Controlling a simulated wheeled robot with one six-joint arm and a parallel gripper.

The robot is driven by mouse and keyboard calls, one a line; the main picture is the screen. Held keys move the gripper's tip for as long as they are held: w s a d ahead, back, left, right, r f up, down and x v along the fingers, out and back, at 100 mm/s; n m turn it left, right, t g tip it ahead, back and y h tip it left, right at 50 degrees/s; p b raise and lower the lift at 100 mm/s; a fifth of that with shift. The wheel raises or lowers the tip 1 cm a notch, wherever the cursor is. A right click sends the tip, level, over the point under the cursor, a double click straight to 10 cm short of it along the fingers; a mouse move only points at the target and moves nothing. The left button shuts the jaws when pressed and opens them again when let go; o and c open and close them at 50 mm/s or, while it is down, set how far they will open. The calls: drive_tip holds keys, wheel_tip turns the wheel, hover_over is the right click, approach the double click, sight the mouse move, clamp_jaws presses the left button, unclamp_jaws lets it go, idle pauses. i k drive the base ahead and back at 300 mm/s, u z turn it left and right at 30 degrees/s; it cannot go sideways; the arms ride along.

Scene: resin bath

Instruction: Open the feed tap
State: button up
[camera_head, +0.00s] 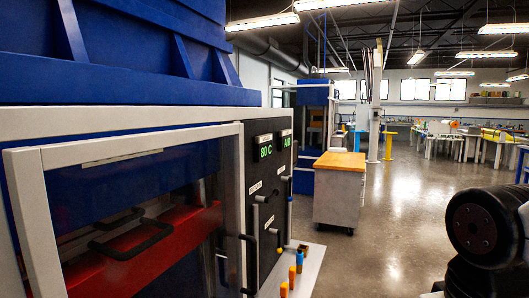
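The machine's black control panel (268,190) stands left of centre, with green displays reading "80 C" and what looks like "AIR". Small white labels and several levers or handles are on the panel. One grey lever (256,240) hangs down along it, and another (290,215) is at its right edge. The labels are too small to read, so I cannot tell which one is the feed tap or how it is set. My gripper is not in view; only a black joint of my arm (482,222) shows at the right edge.
A white-framed window door (135,145) with a black handle (249,262) covers a red tray (165,245). A narrow white shelf (312,270) holds orange and blue pegs below the panel. A wood-topped cabinet (340,195) stands beyond.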

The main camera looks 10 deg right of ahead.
sight(290, 190)
drive_tip(key=z, duration=0.05)
drive_tip(key=k, duration=0.65)
drive_tip(key=z, duration=0.35)
drive_tip(key=i, duration=1.8)
drive_tip(key=u, duration=0.65)
